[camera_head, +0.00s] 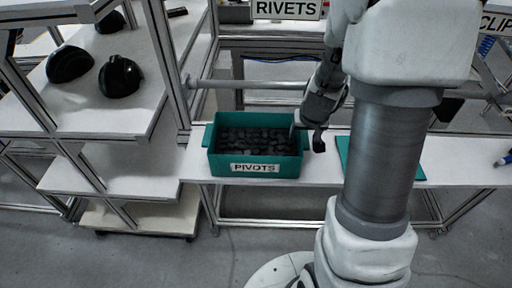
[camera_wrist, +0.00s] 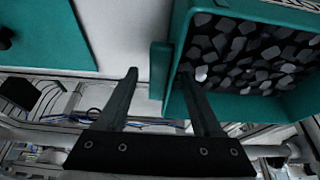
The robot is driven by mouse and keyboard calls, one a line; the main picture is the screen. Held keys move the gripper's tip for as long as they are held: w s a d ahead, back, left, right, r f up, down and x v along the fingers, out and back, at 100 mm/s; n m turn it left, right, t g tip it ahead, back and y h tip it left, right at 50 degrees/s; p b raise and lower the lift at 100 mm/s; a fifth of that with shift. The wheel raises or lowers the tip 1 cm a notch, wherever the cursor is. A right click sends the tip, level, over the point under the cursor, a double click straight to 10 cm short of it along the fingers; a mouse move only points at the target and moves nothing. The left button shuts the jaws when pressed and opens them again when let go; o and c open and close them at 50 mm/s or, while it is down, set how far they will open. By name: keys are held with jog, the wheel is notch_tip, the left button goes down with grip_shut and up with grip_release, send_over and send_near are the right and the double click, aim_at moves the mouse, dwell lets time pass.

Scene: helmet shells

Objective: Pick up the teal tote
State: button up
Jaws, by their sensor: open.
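My gripper (camera_head: 306,137) is at the tote's right end in the head view. It is open, with one finger over the inner side of the rim and the other outside. In the wrist view the tab lies between the fingertips (camera_wrist: 158,74). I cannot tell whether the fingers touch it.
Another teal item (camera_head: 419,172) lies to the right on the shelf, partly hidden by my arm; it also shows at the left of the wrist view (camera_wrist: 45,40). Black helmet shells (camera_head: 120,76) rest on the left rack, close to a metal post. White shelf surface is bare between the teal items.

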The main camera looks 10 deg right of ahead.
jog(key=shift+f, duration=0.1)
dwell(0.4)
grip_shut()
dwell(1.3)
